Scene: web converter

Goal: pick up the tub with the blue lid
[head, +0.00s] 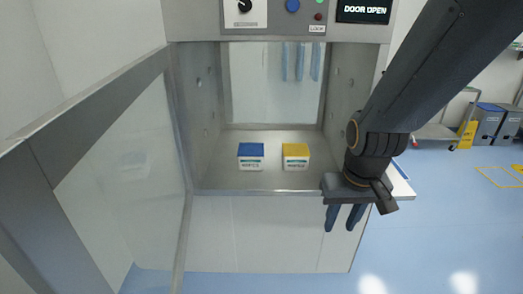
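The tub with the blue lid (251,156) stands upright on the steel floor of an open chamber, left of centre, with a white labelled body. A similar tub with a yellow lid (296,156) stands to its right, with a gap between them. My gripper (343,218) hangs outside the chamber, in front and to the right of both tubs, with its fingers pointing down. Its two fingers are apart and nothing shows between them. It touches neither tub.
The chamber floor (270,182) has a front lip and side walls. Its glass door (130,165) stands swung open at the left. A panel above reads "DOOR OPEN" (364,10). Blue gloves or strips (300,62) show behind the rear window. A white surface (399,182) is partly hidden behind my gripper.

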